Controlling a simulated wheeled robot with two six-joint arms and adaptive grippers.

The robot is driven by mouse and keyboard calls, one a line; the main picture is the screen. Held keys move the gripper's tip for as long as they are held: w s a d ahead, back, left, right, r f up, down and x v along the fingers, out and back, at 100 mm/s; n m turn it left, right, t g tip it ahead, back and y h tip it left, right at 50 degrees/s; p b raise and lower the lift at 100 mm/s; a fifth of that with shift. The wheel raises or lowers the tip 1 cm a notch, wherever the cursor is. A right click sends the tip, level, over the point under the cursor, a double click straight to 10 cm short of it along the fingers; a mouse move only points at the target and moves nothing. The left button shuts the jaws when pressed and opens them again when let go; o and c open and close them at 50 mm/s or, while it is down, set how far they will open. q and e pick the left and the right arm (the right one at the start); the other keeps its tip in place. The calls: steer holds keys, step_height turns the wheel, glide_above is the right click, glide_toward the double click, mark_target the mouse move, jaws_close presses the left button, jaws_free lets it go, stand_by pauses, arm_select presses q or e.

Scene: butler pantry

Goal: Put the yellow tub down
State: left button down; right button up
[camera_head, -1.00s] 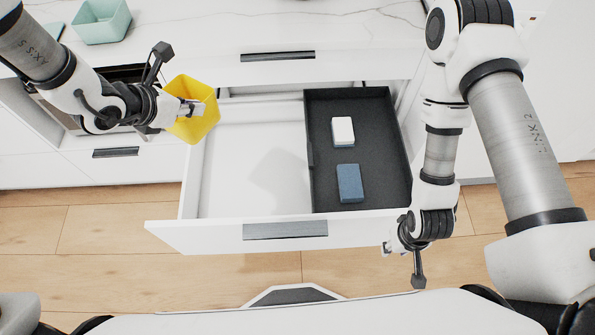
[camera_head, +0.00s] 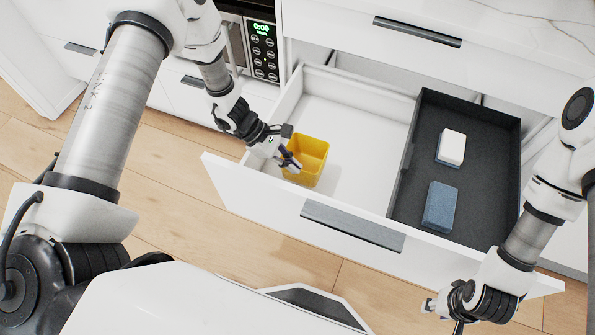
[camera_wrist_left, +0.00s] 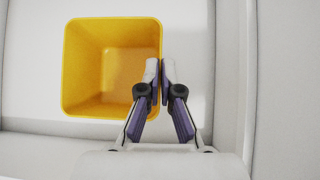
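The yellow tub (camera_head: 313,153) is upright and open at the top, inside the left, white part of the open drawer (camera_head: 352,150), near its front left corner. My left gripper (camera_head: 290,162) is at the tub's left wall. In the left wrist view its fingertips (camera_wrist_left: 160,72) are close together on either side of the tub's rim, shut on the wall of the tub (camera_wrist_left: 85,100). The tub is low in the drawer; whether its base touches the drawer floor is hidden. My right gripper (camera_head: 445,306) is in front of the drawer at the lower right, with its fingers too small to judge.
White drawer floor is free behind and right of the tub. The drawer front (camera_head: 280,212) stands close to the tub.

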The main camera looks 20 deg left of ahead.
mark_target(299, 179)
arm_select(q)
step_height(299, 179, down, 4)
steer(key=shift+f, duration=0.1)
steer(key=shift+f+b, duration=0.15)
steer(key=shift+b, duration=0.25)
steer(key=c, duration=1.3)
jaws_free()
steer(key=shift+r+p, duration=0.35)
steer(key=shift+p, duration=0.05)
steer(key=p+v, duration=0.1)
steer(key=v, duration=1)
steer(key=shift+a+r, duration=0.25)
steer(key=shift+a, duration=0.1)
